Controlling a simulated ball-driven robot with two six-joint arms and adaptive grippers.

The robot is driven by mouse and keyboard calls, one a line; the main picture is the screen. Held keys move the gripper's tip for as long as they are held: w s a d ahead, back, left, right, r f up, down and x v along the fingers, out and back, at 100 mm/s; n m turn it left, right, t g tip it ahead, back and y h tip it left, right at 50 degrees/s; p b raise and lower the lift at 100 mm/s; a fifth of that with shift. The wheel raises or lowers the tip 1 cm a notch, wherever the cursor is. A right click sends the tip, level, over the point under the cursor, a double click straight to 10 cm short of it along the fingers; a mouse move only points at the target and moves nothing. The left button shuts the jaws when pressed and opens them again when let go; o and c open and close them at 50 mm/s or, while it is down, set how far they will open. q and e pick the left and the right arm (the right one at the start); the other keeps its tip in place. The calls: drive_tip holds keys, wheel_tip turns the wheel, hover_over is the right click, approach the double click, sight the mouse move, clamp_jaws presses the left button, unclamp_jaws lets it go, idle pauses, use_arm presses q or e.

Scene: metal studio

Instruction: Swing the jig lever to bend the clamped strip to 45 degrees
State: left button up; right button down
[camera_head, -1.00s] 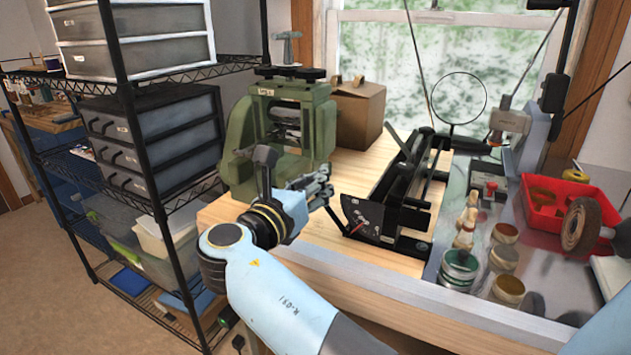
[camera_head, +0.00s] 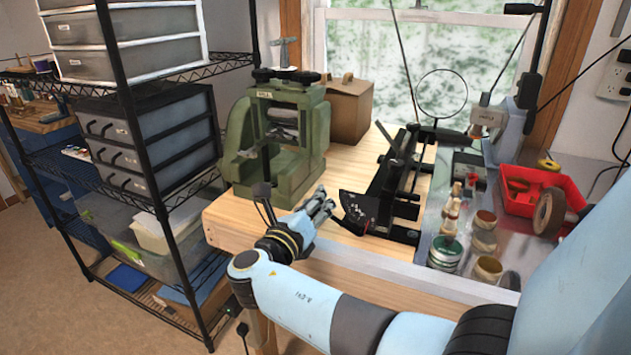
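The black bending jig (camera_head: 392,190) stands on the wooden bench top, with a fan-shaped dark plate with light marks (camera_head: 358,211) at its near left end. Long dark bars run back from it toward the window. I cannot clearly tell the lever or the clamped strip from these bars, nor read an angle. My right gripper (camera_head: 326,204) is just left of the jig's plate, its fingers pointing up and right. It seems apart from the jig. The fingers look close together, but any gap is too small to judge. My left gripper is not in view.
A green rolling mill (camera_head: 275,140) stands left of the jig, with a cardboard box (camera_head: 349,110) behind it. Right of the jig are round tins (camera_head: 445,252), a red tray (camera_head: 530,205) and a magnifier (camera_head: 442,92). A black wire shelf (camera_head: 150,150) stands left.

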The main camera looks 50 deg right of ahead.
sight(321, 231)
drive_tip(key=shift+s+a+f+n+p, duration=0.1)
drive_tip(key=shift+s+f+n+p, duration=0.1)
drive_tip(key=shift+f+n, duration=0.25)
drive_tip(key=shift+s+a+f+n+p, duration=0.15)
drive_tip(key=shift+s+f+n, duration=0.1)
drive_tip(key=shift+f, duration=0.3)
drive_tip(key=shift+s+d+f+n+p, duration=0.1)
drive_tip(key=shift+s+f+n+p, duration=0.2)
drive_tip(key=shift+f+n, duration=0.35)
drive_tip(key=c, duration=1.2)
unclamp_jaws()
drive_tip(key=shift+a+r, duration=0.1)
drive_tip(key=shift+a, duration=0.1)
drive_tip(key=shift+o, duration=0.2)
drive_tip(key=shift+d+r, duration=0.1)
drive_tip(key=shift+r, duration=0.05)
drive_tip(key=v, duration=0.7)
drive_tip(key=shift+a, duration=0.2)
